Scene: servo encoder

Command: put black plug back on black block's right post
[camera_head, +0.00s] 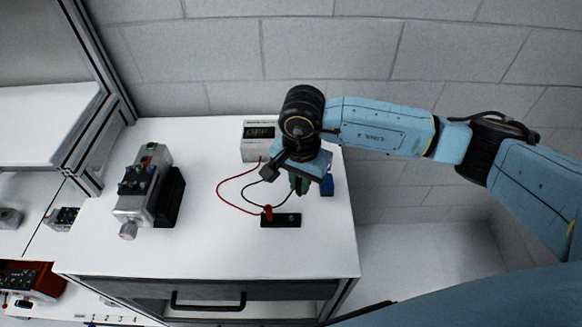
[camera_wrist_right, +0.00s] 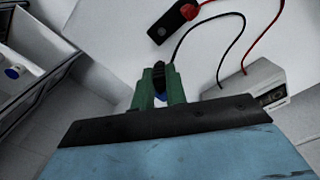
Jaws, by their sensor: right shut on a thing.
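The black block (camera_head: 283,221) lies on the white table, and it also shows at the top of the wrist view (camera_wrist_right: 166,28). The red plug (camera_head: 268,212) stands at the block's left end. The right end has a small light post (camera_head: 291,218) with no plug on it. My right gripper (camera_head: 299,186) has green fingers and is above the table, just behind the block's right end. In the wrist view it is shut on the black plug (camera_wrist_right: 158,72), whose black wire runs up from it. The plug is apart from the block. My left gripper is not in view.
A white box reading OFF (camera_head: 259,133) stands behind, and red and black wires run from it. A grey motor unit (camera_head: 146,190) stands at the left. A blue object (camera_head: 327,186) is right of the gripper. The table front is clear.

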